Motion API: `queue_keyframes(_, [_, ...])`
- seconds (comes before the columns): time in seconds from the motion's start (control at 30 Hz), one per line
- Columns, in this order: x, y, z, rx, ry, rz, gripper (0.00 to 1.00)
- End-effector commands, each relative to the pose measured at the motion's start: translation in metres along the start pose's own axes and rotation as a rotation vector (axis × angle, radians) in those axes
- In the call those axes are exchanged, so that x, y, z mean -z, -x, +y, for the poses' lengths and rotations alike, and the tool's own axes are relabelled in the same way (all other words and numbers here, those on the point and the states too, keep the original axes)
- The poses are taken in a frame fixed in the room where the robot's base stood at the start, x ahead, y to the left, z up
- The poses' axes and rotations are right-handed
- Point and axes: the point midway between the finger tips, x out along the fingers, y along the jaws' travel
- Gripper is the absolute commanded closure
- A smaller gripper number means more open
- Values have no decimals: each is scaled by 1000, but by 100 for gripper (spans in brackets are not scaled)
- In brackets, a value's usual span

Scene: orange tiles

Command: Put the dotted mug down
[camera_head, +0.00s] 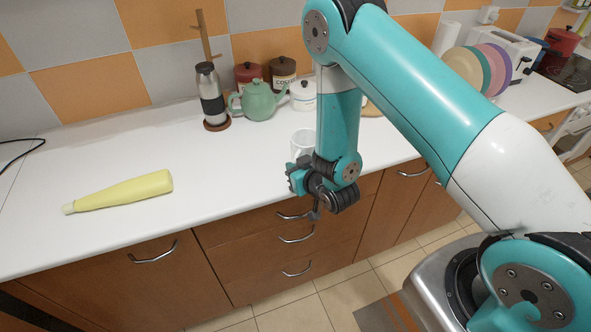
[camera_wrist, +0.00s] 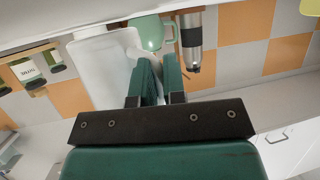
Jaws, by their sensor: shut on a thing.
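The mug (camera_head: 303,141) is white in the head view, beyond my gripper (camera_head: 301,168) and over the front part of the counter. No dots can be made out on it. In the wrist view the mug (camera_wrist: 100,70) is a large pale shape just left of the fingers. My gripper (camera_wrist: 158,72) has its two green fingers close together, shut on the mug at its right side; the exact grip is partly hidden. I cannot tell whether the mug's base touches the counter.
The white counter (camera_head: 240,165) has free room left of the mug. A yellow bottle (camera_head: 125,190) lies at the left. A green teapot (camera_head: 259,101), steel flask (camera_head: 210,98) and white lidded pot (camera_head: 303,95) stand behind. Plates (camera_head: 468,68) and a toaster (camera_head: 510,55) are far right.

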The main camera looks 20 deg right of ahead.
Motion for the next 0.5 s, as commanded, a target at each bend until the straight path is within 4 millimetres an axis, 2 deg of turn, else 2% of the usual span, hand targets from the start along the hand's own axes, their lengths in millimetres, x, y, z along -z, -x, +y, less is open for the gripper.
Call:
queue_keyframes(0.1, [-8,-3,0,0,1,1,100])
queue_keyframes(0.43, [-12,-5,0,-1,1,2,100])
queue_keyframes(0.47, [-12,-5,0,-1,0,1,87])
queue_keyframes(0.5, [-12,-4,0,-1,0,1,78])
